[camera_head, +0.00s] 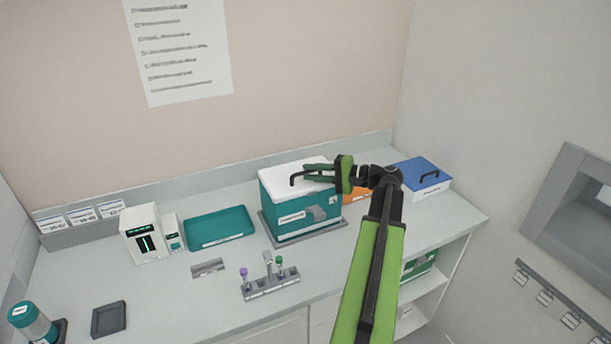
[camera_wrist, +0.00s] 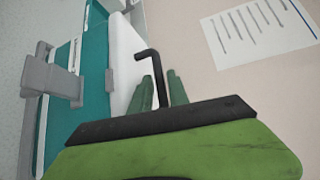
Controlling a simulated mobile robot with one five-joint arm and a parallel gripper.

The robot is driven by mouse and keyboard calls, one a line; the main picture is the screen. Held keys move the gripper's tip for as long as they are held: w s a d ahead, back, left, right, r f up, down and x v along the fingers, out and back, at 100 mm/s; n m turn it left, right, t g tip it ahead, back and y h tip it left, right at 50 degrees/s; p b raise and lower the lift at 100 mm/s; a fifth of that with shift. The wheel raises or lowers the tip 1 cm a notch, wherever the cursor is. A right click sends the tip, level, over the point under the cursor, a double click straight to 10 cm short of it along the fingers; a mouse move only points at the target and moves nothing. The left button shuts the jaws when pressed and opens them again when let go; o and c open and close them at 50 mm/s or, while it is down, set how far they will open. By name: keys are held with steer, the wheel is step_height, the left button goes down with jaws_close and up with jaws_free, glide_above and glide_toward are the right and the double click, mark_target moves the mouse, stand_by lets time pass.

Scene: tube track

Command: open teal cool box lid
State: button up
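The teal cool box (camera_head: 275,212) stands on the bench in the head view, its white lid (camera_head: 275,174) lying flat on top. It shows on the left of the wrist view (camera_wrist: 94,85), with the white lid (camera_wrist: 122,65) beside it. A black bent handle (camera_head: 293,180) rises from the lid; it also shows in the wrist view (camera_wrist: 149,58). My gripper (camera_head: 312,177) is over the lid from the right, its green fingers (camera_wrist: 160,88) on either side of the handle. Whether they press on it is unclear. A grey latch (camera_head: 318,213) is on the box front.
A blue-lidded box (camera_head: 422,172) and an orange item (camera_head: 354,191) are to the right. A teal tray (camera_head: 220,228) and a white device (camera_head: 146,235) are to the left. A tube rack (camera_head: 270,286) stands in front. A wall rises behind the bench.

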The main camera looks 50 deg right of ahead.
steer(key=shift+x, duration=1.1)
jaws_close()
stand_by(0.5)
